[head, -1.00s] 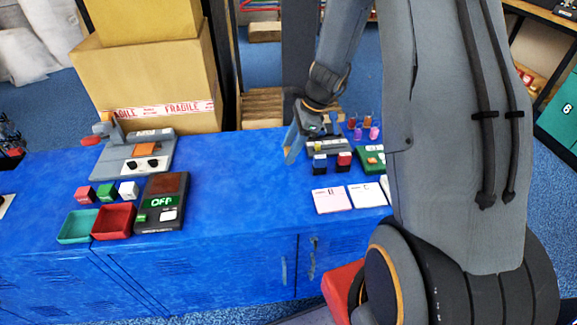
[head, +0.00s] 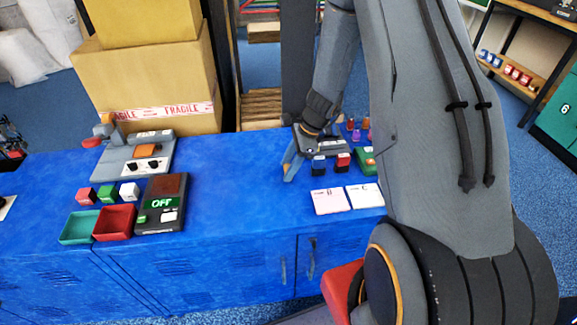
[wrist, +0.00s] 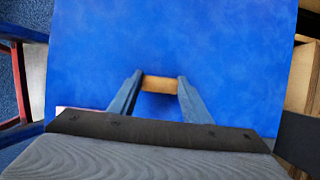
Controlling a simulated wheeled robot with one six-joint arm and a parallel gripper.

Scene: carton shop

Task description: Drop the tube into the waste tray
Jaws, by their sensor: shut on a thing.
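My gripper (head: 291,172) is over the blue bench, left of the small block stands. In the wrist view its two fingers (wrist: 159,92) are shut on a short orange-brown tube (wrist: 159,84), which lies crosswise between the fingertips. The tube cannot be made out in the head view. Two open trays stand at the bench's left front: a teal tray (head: 81,228) and a red tray (head: 114,224). Both look empty. No label shows which is the waste tray. My gripper is well to their right.
A dark device reading OFF (head: 160,204) stands right of the red tray. Red, green and white cubes (head: 107,193) sit behind the trays. A grey machine (head: 138,158) is farther back. White cards (head: 331,201) lie at right. The bench middle is clear.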

